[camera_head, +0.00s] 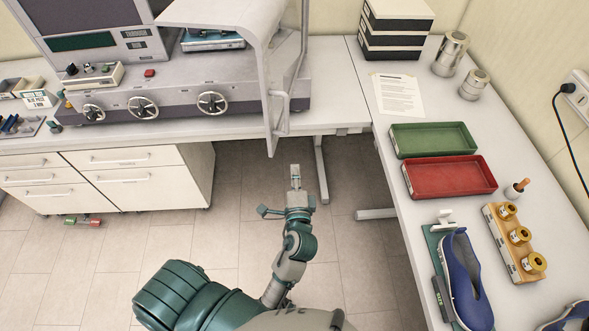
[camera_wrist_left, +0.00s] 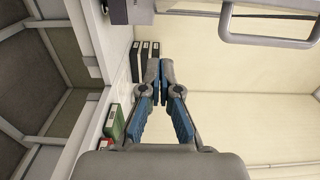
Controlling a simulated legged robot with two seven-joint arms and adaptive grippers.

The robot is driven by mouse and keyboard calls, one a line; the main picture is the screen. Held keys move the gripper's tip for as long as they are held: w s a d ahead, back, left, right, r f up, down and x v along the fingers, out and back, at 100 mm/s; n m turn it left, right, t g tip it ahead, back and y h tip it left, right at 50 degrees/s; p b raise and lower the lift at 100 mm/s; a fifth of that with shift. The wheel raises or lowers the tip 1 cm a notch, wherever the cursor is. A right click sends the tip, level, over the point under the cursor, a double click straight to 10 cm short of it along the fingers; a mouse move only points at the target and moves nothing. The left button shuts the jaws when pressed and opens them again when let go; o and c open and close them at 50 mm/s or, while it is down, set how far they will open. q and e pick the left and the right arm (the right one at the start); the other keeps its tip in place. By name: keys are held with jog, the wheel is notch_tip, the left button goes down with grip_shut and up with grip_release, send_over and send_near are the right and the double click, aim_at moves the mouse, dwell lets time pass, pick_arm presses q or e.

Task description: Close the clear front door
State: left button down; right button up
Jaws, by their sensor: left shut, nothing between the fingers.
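The clear front door (camera_head: 268,95) is on the testing machine in the head view. It stands swung open, with its grey frame and handle (camera_head: 279,112) jutting out past the front of the bench. My left gripper (camera_head: 295,172) is below and slightly right of the door's lower corner, over the floor, and looks apart from it. In the left wrist view the gripper's fingers (camera_wrist_left: 160,68) are together with nothing between them. A grey rounded bar frame (camera_wrist_left: 268,40), likely part of the door, shows at the top right there. My right gripper is out of view.
The machine (camera_head: 190,98) with several handwheels stands on the back bench. The right bench holds a green tray (camera_head: 432,139), a red tray (camera_head: 450,176), a blue shoe (camera_head: 466,285) and metal weights (camera_head: 451,55). Open floor lies between the benches.

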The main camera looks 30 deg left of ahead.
pick_arm(q)
jog(key=w+a+p, duration=0.2)
jog(key=w+a, duration=0.3)
jog(key=a, duration=0.3)
jog(key=shift+w+p, duration=0.35)
jog(key=shift+p, duration=0.05)
jog(key=shift+d, duration=0.15)
